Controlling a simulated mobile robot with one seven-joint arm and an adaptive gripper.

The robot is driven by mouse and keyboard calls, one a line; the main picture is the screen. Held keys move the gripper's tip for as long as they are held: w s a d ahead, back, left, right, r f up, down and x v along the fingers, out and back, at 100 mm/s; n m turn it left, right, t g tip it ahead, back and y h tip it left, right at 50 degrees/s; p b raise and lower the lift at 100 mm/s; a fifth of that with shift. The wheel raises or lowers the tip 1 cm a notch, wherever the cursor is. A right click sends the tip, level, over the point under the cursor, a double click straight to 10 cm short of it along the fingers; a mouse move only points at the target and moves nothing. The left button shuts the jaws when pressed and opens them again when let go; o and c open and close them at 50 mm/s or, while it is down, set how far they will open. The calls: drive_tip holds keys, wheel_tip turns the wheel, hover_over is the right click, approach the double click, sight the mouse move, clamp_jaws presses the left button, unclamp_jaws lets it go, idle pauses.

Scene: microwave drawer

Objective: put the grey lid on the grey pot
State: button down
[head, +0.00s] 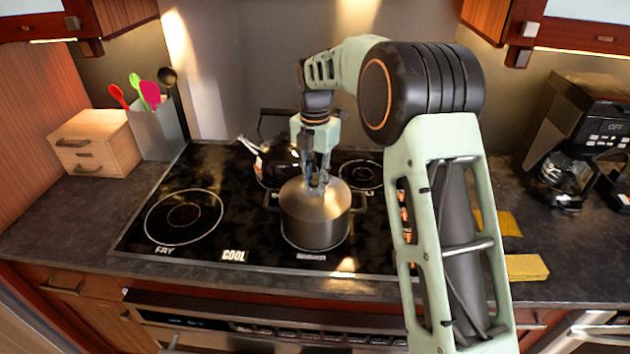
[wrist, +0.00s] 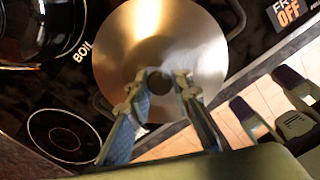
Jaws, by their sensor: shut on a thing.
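The grey pot (head: 314,229) stands on the front middle burner of the black stove, with a side handle showing at each side. The grey lid (head: 302,198) lies over the top of the pot and appears level; whether it is fully seated cannot be told. In the wrist view the lid (wrist: 165,42) fills the upper middle and hides the pot's opening. My gripper (head: 317,186) is directly above the lid, pointing down, its fingers shut on the lid's knob. In the wrist view the fingertips (wrist: 157,85) are on either side of the dark knob.
A black kettle (head: 277,163) stands close behind the pot on the left. The front left burner (head: 184,216) is bare. A utensil holder (head: 156,130) and wooden box (head: 97,143) are at left. A coffee maker (head: 575,140) and yellow sponge-like blocks (head: 526,267) are at right.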

drive_tip(key=c, duration=1.2)
unclamp_jaws()
drive_tip(key=shift+r, duration=0.1)
drive_tip(key=shift+r+p, duration=2)
drive_tip(key=shift+r, duration=1.45)
drive_tip(key=shift+b, duration=0.3)
